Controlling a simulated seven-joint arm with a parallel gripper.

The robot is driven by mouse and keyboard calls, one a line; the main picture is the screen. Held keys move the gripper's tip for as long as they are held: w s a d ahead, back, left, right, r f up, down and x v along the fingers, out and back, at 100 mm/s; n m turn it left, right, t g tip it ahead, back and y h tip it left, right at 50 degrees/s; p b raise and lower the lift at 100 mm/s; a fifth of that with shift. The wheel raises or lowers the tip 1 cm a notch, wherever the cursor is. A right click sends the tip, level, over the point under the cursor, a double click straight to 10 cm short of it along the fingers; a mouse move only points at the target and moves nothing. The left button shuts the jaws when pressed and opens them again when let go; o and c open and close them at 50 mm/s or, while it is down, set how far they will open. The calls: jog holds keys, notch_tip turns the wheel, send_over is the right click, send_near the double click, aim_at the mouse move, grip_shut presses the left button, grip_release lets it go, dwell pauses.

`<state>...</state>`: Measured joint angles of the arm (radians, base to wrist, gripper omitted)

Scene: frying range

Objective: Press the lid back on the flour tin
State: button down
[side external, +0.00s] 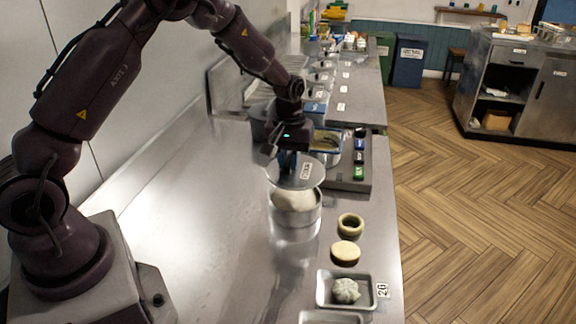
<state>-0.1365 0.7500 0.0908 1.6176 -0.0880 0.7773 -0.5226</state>
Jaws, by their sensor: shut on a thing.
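The flour tin (296,220) is a round, shiny metal tin standing upright on the steel counter. It is open at the top, and pale flour (293,199) shows inside it. The round metal lid (312,181) hangs just above the tin, with a small white label on its top. My gripper (287,162) points down and is shut on the lid at its top middle. The lid seems apart from the rim, with flour showing below its near edge. The far side of the tin's rim is hidden behind the lid.
Behind stand a blue-rimmed container (327,141) and a grey block with coloured parts (350,180). The counter (200,230) is clear to the left.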

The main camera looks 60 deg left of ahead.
jog(key=shift+f, duration=2.65)
jog(key=shift+f, duration=0.2)
jog(key=c, duration=0.5)
grip_release()
jog(key=shift+r, duration=3.55)
jog(key=shift+c, duration=0.3)
